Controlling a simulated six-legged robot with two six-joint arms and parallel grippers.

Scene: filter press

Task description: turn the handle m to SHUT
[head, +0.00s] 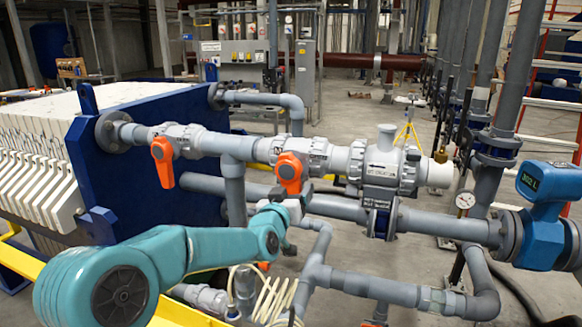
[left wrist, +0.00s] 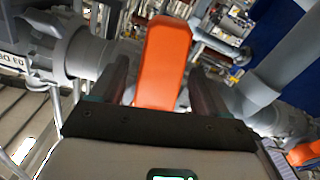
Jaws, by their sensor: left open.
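Two orange handles hang down from valves on the upper grey pipe in the head view: a left one (head: 162,160) and a middle one (head: 290,172). My left gripper (head: 298,194) is at the lower end of the middle handle. In the left wrist view, its two dark fingers (left wrist: 161,72) are open, one on each side of an orange handle (left wrist: 163,45), with gaps visible. Another orange handle (left wrist: 304,153) shows at the lower right there. My right gripper is not in view.
A blue press plate (head: 120,150) with white filter plates (head: 40,150) stands at the left. A lower grey pipe (head: 335,206) runs behind my gripper. Pipes surround the gripper closely.

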